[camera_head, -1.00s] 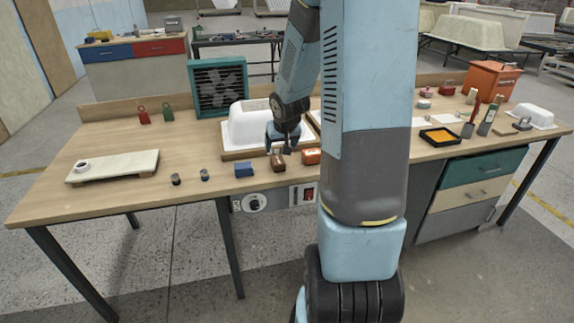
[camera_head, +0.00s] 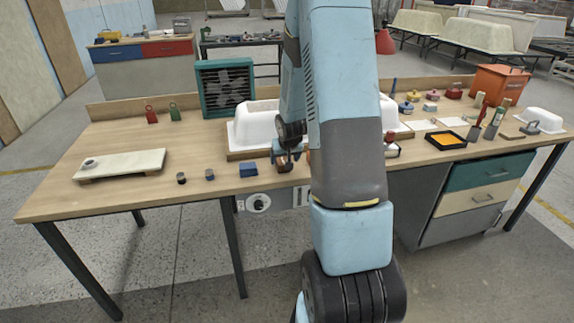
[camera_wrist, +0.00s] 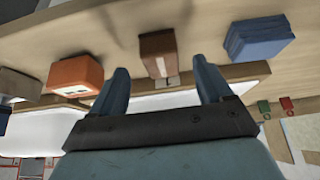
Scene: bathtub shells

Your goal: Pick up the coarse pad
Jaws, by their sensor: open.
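A brown block-shaped pad (camera_wrist: 158,55) with a pale label on its end lies between my two fingers in the wrist view. In the head view the brown pad (camera_head: 284,167) sits at the table's front edge, partly covered by my gripper (camera_head: 287,157). My gripper (camera_wrist: 161,72) is open, with one finger on each side of the brown pad and a gap to each. An orange pad (camera_wrist: 75,75) and a blue pad (camera_wrist: 258,40) lie to either side. No readable wording shows which pad is coarse; the brown one is the one between my fingers.
A white tub shell (camera_head: 252,122) on a wooden base stands close behind the pads. A black tray with orange content (camera_head: 446,140) lies right. My arm hides part of the table.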

